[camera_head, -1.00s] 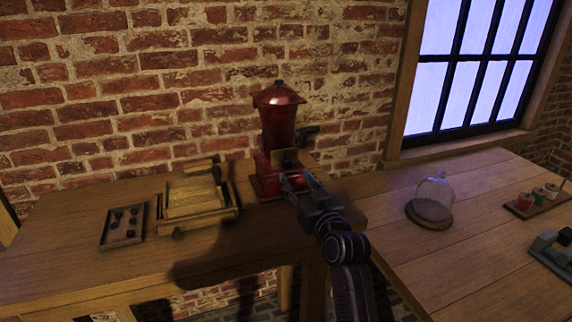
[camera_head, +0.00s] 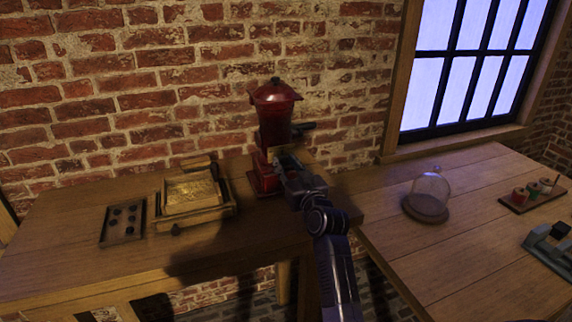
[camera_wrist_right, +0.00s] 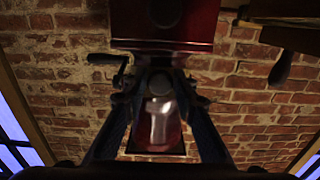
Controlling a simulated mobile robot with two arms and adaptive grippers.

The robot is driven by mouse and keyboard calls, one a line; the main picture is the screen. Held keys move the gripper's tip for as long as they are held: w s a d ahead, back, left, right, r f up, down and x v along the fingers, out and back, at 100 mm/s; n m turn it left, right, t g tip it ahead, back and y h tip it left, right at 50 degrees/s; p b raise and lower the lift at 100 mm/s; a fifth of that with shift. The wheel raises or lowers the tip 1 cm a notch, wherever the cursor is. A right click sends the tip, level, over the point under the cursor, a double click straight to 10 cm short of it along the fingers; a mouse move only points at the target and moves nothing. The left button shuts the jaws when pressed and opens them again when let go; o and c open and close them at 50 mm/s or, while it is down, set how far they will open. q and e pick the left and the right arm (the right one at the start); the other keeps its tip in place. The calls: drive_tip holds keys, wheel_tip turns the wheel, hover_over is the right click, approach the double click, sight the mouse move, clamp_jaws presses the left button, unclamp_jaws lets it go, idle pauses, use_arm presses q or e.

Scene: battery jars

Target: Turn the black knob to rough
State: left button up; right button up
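A red grinder (camera_head: 275,125) stands upright on the table against the brick wall. In the right wrist view its red body (camera_wrist_right: 165,125) shows behind my fingers, and a dark red box part (camera_wrist_right: 190,25) is at the top. My right gripper (camera_head: 282,158) is at the front of the grinder. In the right wrist view its fingertips (camera_wrist_right: 158,75) lie on both sides of a small round dark piece (camera_wrist_right: 160,83), perhaps the black knob. Whether they touch it I cannot tell. Any marking for rough is too small to read. My left gripper is not in view.
A dark crank handle (camera_head: 304,127) sticks out at the grinder's right. Left of it are a wooden tray (camera_head: 210,216) and a small dark tray (camera_head: 110,238) with several round pieces. A glass dome (camera_head: 431,190) stands on the right table. The left table's front is clear.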

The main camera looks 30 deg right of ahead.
clamp_jaws()
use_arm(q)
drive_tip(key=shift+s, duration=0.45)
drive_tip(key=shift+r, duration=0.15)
use_arm(e)
drive_tip(key=m+p, duration=0.2)
drive_tip(key=shift+r+m, duration=0.15)
drive_tip(key=shift+m, duration=0.25)
drive_tip(key=m+p, duration=0.2)
drive_tip(key=shift+m, duration=0.3)
drive_tip(key=m+p, duration=0.1)
drive_tip(key=m, duration=0.2)
drive_tip(key=shift+p, duration=0.35)
use_arm(q)
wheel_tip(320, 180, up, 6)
drive_tip(key=p, duration=0.1)
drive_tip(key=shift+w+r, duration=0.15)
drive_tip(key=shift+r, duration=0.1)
use_arm(e)
drive_tip(key=shift+m, duration=1.7)
